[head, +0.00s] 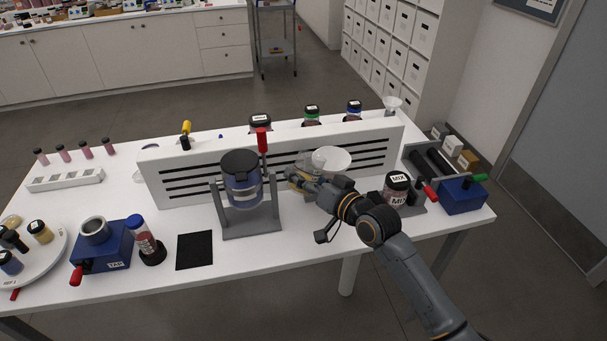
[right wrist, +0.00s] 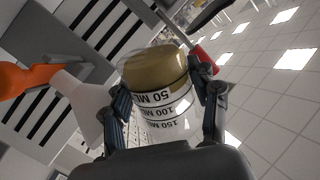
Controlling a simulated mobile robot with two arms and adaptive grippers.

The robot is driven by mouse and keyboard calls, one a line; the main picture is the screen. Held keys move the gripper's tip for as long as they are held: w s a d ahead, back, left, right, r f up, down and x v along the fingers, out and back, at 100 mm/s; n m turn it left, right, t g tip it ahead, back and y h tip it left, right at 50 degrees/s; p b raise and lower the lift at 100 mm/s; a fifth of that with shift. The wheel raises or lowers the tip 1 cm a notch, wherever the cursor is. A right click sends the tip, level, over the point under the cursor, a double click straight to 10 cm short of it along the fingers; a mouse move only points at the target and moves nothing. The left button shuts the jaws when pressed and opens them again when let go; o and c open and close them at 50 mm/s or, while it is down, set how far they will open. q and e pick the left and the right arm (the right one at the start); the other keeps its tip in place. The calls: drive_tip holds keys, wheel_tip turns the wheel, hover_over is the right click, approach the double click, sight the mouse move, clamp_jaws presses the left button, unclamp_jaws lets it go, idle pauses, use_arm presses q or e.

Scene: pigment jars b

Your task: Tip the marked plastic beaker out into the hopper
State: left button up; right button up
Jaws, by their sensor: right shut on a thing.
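The marked plastic beaker (right wrist: 168,112) is clear, with black 50, 100 and 150 ML marks that read upside down in the right wrist view. Tan-brown material fills its end by the 50 mark. My right gripper (head: 300,180) is shut on the beaker, one finger on each side. In the head view the beaker is mostly hidden and small, so its exact tilt is unclear. The white hopper (head: 331,158) has a round wide mouth and stands just right of the gripper, before the slotted panel. A white cone (right wrist: 82,105), likely the hopper, shows in the right wrist view. My left gripper is out of view.
The white slotted panel (head: 160,176) runs behind the gripper. A blue-banded jar (head: 242,190) sits in a grey stand to the left. A MIX jar (head: 396,190) and a blue box (head: 462,197) stand to the right.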

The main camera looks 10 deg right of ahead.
sight(300, 153)
drive_tip(key=shift+w+d+r+m+p, duration=0.1)
drive_tip(key=shift+r+m+p, duration=0.55)
drive_tip(key=shift+p, duration=0.35)
drive_tip(key=shift+r+m+g+y+p, duration=0.45)
drive_tip(key=shift+r+m+p, duration=0.5)
drive_tip(key=shift+m+p, duration=0.9)
drive_tip(key=shift+r, duration=0.1)
drive_tip(key=m, duration=0.1)
drive_tip(key=r+m, duration=0.1)
drive_tip(key=r+m+g+y, duration=0.1)
drive_tip(key=shift+w+d+r, duration=0.15)
drive_tip(key=shift+d+r, duration=0.05)
drive_tip(key=shift+d, duration=0.05)
drive_tip(key=m, duration=0.1)
drive_tip(key=d+r+m+y, duration=0.1)
drive_tip(key=m, duration=0.1)
drive_tip(key=shift+w+r+g, duration=0.25)
drive_tip(key=shift+w+r, duration=0.05)
drive_tip(key=shift+w, duration=0.05)
idle(0.7)
drive_tip(key=shift+w+d+r+m, duration=0.25)
drive_tip(key=shift+d+r+m, duration=0.15)
drive_tip(key=shift+m, duration=0.5)
idle(2.2)
